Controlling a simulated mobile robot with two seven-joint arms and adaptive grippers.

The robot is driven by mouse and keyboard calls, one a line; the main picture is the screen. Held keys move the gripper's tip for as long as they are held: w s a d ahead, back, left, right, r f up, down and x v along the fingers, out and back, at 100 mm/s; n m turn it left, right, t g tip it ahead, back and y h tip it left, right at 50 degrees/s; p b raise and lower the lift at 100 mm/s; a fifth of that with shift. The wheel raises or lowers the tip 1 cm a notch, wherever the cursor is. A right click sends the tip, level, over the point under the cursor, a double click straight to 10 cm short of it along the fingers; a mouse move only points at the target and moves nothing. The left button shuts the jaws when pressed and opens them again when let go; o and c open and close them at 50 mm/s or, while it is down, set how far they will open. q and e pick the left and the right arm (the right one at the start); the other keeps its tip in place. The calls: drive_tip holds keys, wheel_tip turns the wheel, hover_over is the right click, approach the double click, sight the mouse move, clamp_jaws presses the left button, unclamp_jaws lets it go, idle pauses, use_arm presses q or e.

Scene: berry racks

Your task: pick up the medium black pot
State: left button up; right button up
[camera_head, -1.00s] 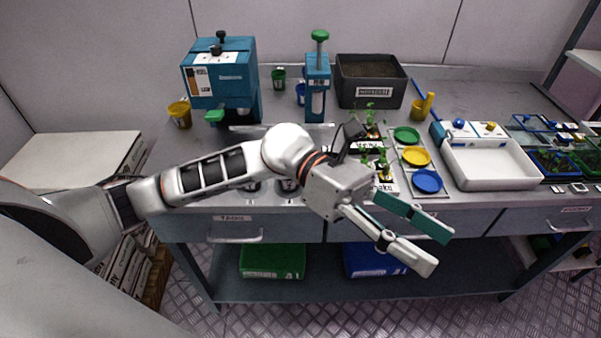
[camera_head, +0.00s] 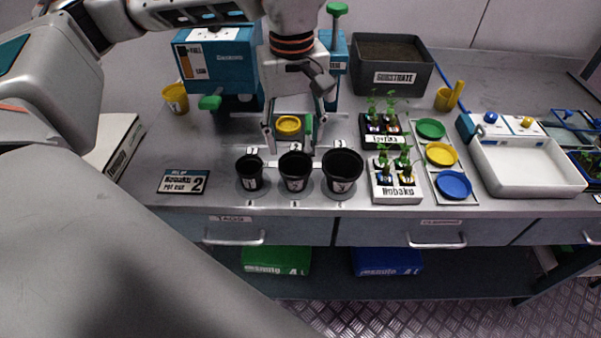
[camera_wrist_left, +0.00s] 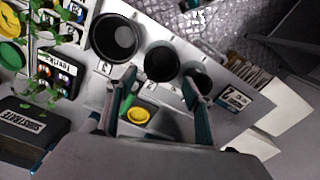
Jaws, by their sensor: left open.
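The medium black pot (camera_head: 295,171) stands upright in the middle of a row of three black pots near the bench's front edge. A small black pot (camera_head: 250,174) is on its left and a large black pot (camera_head: 342,172) on its right. My left gripper (camera_head: 288,143) is open and empty, pointing down just behind the medium pot. In the left wrist view the medium pot (camera_wrist_left: 162,63) shows ahead between the two fingertips (camera_wrist_left: 160,80). One finger overlaps the small pot in that view. My right gripper is not in view.
A yellow cup (camera_head: 288,125) shows between my fingers, farther back, beside a green part. Seedling trays (camera_head: 397,195) stand right of the large pot, with coloured dishes (camera_head: 453,184) beyond. A label sign (camera_head: 183,182) lies left. A substrate box (camera_head: 425,75) is behind.

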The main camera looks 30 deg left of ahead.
sight(295, 165)
use_arm(q)
drive_tip(key=f, duration=0.7)
drive_tip(key=shift+s+d+f, duration=0.15)
drive_tip(key=shift+s+f, duration=0.05)
drive_tip(key=shift+f, duration=0.15)
drive_tip(key=c, duration=0.5)
